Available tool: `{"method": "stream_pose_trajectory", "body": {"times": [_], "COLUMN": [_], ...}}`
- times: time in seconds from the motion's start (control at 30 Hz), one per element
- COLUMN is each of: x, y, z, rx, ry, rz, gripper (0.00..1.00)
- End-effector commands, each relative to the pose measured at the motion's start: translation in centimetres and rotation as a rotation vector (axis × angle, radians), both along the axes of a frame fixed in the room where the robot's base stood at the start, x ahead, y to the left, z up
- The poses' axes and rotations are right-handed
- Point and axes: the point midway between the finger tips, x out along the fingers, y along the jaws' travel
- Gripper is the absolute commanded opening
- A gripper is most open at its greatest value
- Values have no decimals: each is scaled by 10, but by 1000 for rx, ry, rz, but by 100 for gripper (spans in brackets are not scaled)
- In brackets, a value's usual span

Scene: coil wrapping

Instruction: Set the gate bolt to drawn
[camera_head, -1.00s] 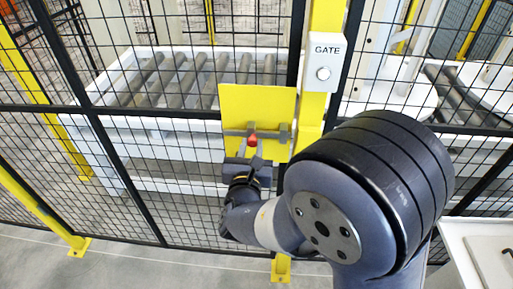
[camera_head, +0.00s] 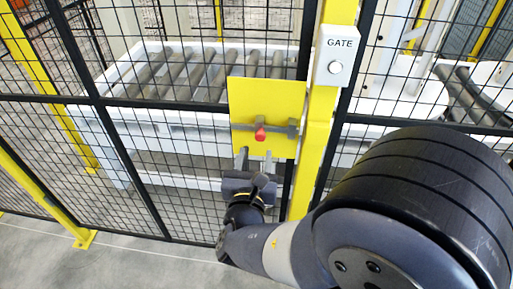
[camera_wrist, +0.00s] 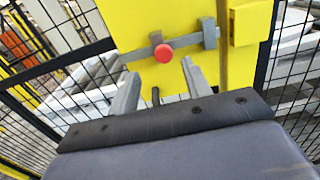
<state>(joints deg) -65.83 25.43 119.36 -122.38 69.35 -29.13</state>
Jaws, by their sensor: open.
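The gate bolt is a grey bar (camera_head: 277,129) lying level on a yellow plate (camera_head: 266,95), with a red knob (camera_head: 260,134) left of the plate's middle. In the wrist view, the bar (camera_wrist: 185,43) ends at a grey bracket (camera_wrist: 209,33) by the plate's right edge. I see no bar crossing the narrow gap to the yellow keeper (camera_wrist: 250,22) on the post. My gripper (camera_head: 255,157) is open and empty just below the knob. In the wrist view, the red knob (camera_wrist: 163,53) sits beyond and between the two fingertips (camera_wrist: 159,72), apart from them.
A yellow post (camera_head: 318,130) with a white GATE button box (camera_head: 335,55) stands right of the plate. Black mesh fencing spreads to both sides. A roller conveyor (camera_head: 190,75) lies behind it. Grey floor (camera_head: 130,260) is clear in front, at left.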

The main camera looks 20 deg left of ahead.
Motion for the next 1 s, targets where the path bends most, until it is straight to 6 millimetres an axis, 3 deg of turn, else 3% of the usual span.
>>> {"method": "stream_pose_trajectory", "body": {"times": [0.2,0.4,0.8,1.0], "x": [-34,-48,-49,-38], "y": [-6,-10,-11,-9], "z": [-1,0,0,1], "rx": [2,-1,0,-1], "ry": [0,0,0,0], "rz": [5,3,1,-3], "gripper": [46,46,46,46]}}
